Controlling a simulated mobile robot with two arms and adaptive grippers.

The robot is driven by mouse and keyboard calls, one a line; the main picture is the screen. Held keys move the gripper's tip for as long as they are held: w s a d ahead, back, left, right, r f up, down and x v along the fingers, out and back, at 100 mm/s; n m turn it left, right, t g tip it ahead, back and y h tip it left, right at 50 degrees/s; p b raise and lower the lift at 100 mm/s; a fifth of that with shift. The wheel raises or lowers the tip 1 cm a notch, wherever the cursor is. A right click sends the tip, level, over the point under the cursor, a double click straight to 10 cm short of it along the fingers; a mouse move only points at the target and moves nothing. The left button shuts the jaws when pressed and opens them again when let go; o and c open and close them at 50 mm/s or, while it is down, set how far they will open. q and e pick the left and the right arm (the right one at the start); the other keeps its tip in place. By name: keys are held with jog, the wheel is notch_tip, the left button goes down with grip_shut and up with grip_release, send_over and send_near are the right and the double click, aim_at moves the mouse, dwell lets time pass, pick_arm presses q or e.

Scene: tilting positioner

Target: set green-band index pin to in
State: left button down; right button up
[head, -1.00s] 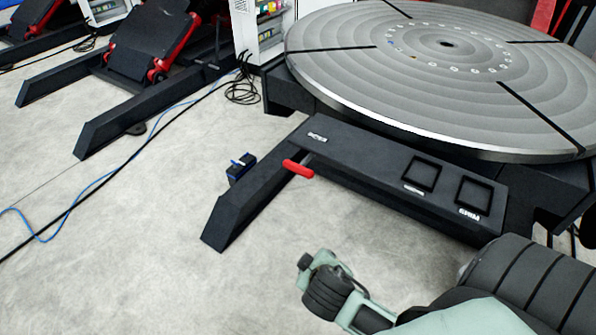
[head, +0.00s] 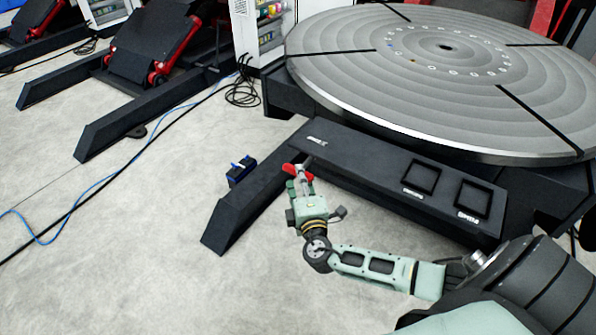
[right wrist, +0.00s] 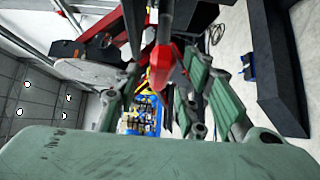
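I cannot make out a green band or tell which part is the green-band index pin. A red handle (head: 291,169) sits at the left end of the dark base beam, below the round table. It also shows in the right wrist view (right wrist: 168,66). My right gripper (head: 300,184) is right at the handle, its fingers pointing toward it. In the right wrist view, the fingers (right wrist: 155,88) are apart, with the red handle between their tips and a gap beside it. Contact is not clear. My left gripper is not in view.
The grey round table (head: 345,60) overhangs the beam (head: 370,160), which has two square recesses. A small blue device (head: 240,171) stands on the floor left of the angled leg (head: 232,218). Cables cross the floor at left. Open floor lies in front.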

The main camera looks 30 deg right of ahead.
aim_at(307, 163)
jog(key=shift+x, duration=1.55)
jog(key=shift+c, duration=0.4)
grip_shut()
